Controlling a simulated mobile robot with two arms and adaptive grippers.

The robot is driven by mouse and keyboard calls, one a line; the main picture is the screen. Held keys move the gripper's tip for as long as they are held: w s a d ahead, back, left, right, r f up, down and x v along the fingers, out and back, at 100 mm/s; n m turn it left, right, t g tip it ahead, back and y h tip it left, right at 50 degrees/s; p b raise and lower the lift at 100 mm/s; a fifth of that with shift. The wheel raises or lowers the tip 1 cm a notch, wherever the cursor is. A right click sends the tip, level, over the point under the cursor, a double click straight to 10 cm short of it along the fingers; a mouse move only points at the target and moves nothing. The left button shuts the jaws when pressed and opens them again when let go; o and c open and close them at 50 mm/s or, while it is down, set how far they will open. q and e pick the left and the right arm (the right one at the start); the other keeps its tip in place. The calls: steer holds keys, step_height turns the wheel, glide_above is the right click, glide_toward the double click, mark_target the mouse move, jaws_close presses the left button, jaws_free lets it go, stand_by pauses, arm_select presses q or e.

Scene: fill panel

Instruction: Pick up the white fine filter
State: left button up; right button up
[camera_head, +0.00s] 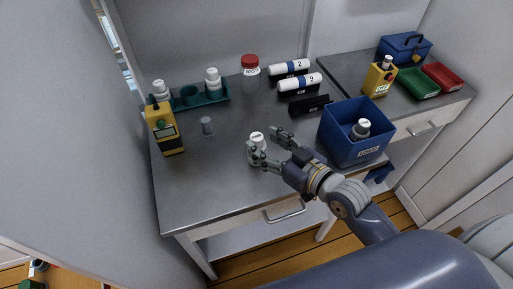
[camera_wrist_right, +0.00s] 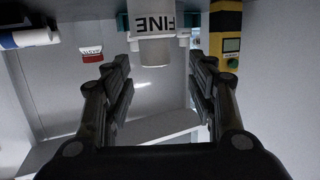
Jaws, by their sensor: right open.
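The white fine filter (camera_head: 257,139) stands upright on the grey bench near its front. In the right wrist view the white filter (camera_wrist_right: 157,50) appears upside down with the word FINE on it, in the gap between my fingers. My right gripper (camera_head: 263,144) is open, with one finger on each side of the filter; whether they touch it I cannot tell. In the right wrist view the open fingers (camera_wrist_right: 162,68) stand well apart. My left gripper is not in view.
A blue bin (camera_head: 345,146) holding a white-capped item stands right of my gripper. Behind are a teal tray (camera_head: 205,103), red-capped jar (camera_head: 250,72) and white rolls (camera_head: 299,84). The left front bench is clear.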

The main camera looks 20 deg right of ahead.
mark_target(261, 141)
steer(key=shift+w+a+f+p, duration=0.1)
steer(key=shift+w+f+p, duration=0.1)
steer(key=shift+w, duration=0.35)
steer(key=shift+w+a+f+p, duration=0.1)
steer(key=shift+w+f, duration=0.1)
steer(key=shift+w, duration=0.3)
steer(key=shift+x, duration=1.05)
steer(key=shift+w+a+f, duration=0.1)
steer(key=shift+w+f, duration=0.05)
steer(key=shift+f, duration=0.05)
steer(key=shift+c, duration=0.7)
steer(key=c, duration=0.9)
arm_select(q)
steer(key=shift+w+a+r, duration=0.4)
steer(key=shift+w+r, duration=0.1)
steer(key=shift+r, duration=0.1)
arm_select(e)
jaws_close()
